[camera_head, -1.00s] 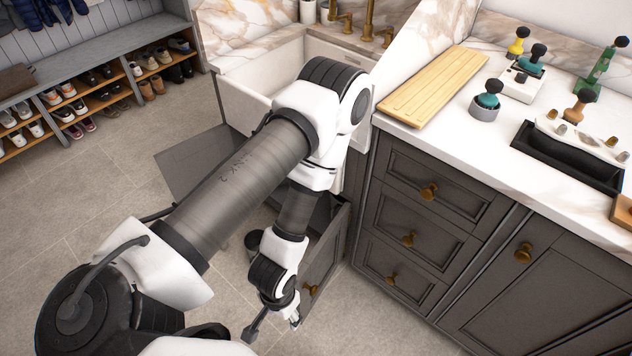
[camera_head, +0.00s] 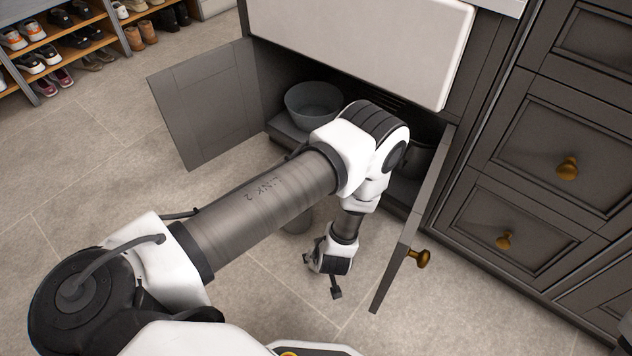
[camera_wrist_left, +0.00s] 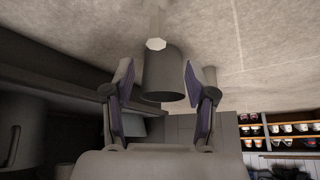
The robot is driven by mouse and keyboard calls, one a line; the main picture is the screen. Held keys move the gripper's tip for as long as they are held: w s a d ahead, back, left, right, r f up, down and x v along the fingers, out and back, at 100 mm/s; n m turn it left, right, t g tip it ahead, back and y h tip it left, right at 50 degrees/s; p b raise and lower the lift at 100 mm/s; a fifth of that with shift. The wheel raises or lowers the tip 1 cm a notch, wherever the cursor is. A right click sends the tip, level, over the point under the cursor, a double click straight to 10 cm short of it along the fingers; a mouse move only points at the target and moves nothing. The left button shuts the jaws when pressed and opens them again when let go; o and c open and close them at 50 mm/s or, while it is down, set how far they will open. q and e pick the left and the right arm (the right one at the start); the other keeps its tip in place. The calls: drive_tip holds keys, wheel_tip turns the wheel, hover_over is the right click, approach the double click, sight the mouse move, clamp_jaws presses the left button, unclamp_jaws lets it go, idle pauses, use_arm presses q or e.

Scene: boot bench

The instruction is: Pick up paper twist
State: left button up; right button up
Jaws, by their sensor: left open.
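A small pale, many-sided piece (camera_wrist_left: 156,44), perhaps the paper twist, shows in the left wrist view at the near end of a dark grey cylinder (camera_wrist_left: 163,78). I cannot tell whether it touches the cylinder. My left gripper (camera_wrist_left: 160,72) is open, with one finger on each side of the cylinder in that view. In the head view my left gripper (camera_head: 322,277) hangs low over the floor in front of the open cabinet. The cylinder (camera_head: 298,222) stands on the floor behind my arm, mostly hidden. I cannot make out the twist in the head view.
The left cabinet door (camera_head: 205,105) and right cabinet door (camera_head: 412,232) stand open on both sides of my arm. A grey bowl (camera_head: 314,102) sits inside. The white sink front (camera_head: 365,40) is above. Shoe shelves (camera_head: 60,45) stand at far left; floor between is clear.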

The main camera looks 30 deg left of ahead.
use_arm(q)
drive_tip(key=b+x, duration=0.1)
drive_tip(key=x, duration=0.2)
drive_tip(key=b+x, duration=0.2)
drive_tip(key=x, duration=0.1)
drive_tip(key=b+x, duration=0.2)
drive_tip(key=shift+w+d+f, duration=0.2)
drive_tip(key=shift+f, duration=0.25)
drive_tip(key=shift+r, duration=0.15)
use_arm(e)
wheel_tip(320, 180, down, 6)
drive_tip(key=shift+r, duration=0.1)
use_arm(q)
drive_tip(key=c, duration=0.9)
